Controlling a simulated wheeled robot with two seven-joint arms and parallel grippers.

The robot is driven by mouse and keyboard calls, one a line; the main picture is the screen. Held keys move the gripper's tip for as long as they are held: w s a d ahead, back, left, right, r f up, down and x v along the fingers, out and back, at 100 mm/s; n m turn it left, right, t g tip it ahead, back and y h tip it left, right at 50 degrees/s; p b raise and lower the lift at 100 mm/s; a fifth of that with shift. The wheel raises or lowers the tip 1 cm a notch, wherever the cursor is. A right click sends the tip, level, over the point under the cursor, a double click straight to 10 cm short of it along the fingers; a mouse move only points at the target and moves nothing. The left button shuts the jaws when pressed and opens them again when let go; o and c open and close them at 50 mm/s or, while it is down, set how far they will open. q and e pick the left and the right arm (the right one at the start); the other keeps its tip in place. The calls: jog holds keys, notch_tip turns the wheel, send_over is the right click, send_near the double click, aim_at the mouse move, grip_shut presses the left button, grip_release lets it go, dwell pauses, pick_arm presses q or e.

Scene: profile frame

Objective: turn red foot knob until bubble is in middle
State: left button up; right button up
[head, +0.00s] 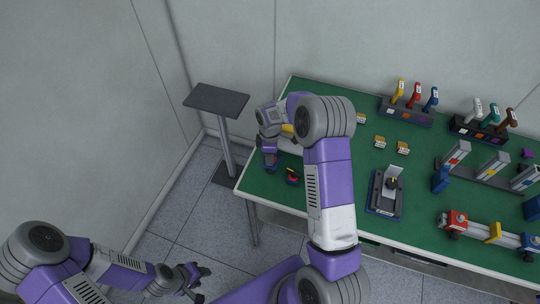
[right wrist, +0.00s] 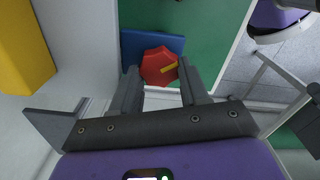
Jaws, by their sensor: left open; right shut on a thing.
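A red eight-sided knob (right wrist: 158,66) with a yellow pointer sits against a blue block (right wrist: 150,46) in the right wrist view. My right gripper (right wrist: 160,88) is shut on this knob, one finger on each side. In the head view my right gripper (head: 270,160) is at the left end of the green table, and its arm hides part of that area. My left gripper (head: 198,276) is open and empty, low over the floor left of the table. I cannot make out a bubble in either view.
The green table (head: 340,190) carries a grey device on a blue base (head: 385,192), racks of coloured handles (head: 408,108) and a rail with red and blue end blocks (head: 480,228). A small dark, red-topped object (head: 292,178) lies near the front edge. A grey stand (head: 217,100) is beyond the table's left end.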

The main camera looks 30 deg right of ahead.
jog(key=m, duration=0.5)
jog(key=shift+w+m+b, duration=0.1)
jog(key=shift+m+b, duration=0.2)
jog(key=shift+b, duration=0.05)
jog(key=m, duration=0.5)
jog(key=shift+d+m, duration=0.15)
jog(key=shift+m, duration=0.15)
jog(key=o, duration=1.1)
jog(key=shift+c, duration=0.2)
jog(key=shift+d, duration=0.1)
jog(key=shift+r, duration=0.2)
